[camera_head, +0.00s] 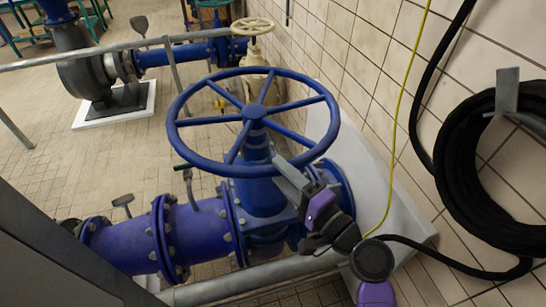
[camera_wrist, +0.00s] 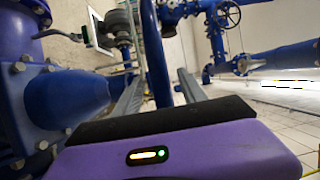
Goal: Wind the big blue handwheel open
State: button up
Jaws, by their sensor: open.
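The big blue handwheel (camera_head: 181,143) sits level on top of a blue valve (camera_head: 262,195), with spokes running to a centre hub. My gripper (camera_head: 283,168) is at the near right part of its rim, coming from below right. In the wrist view, a blue bar (camera_wrist: 156,60), which looks like the wheel's rim, shows between the two grey fingers of my gripper (camera_wrist: 160,92). The fingers are apart, with gaps on both sides of the bar. Whether either finger touches the rim cannot be told.
A grey railing (camera_head: 250,279) runs in front of the valve. A tiled wall (camera_head: 355,60) with a coiled black hose (camera_head: 470,165) and a yellow cable (camera_head: 398,110) is close on the right. A smaller cream handwheel (camera_head: 252,26) stands behind. Blue flanged pipe (camera_head: 135,238) extends left.

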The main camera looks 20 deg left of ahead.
jog(key=shift+p+x, duration=0.3)
jog(key=shift+x, duration=2.25)
grip_shut()
jog(key=shift+f, duration=0.1)
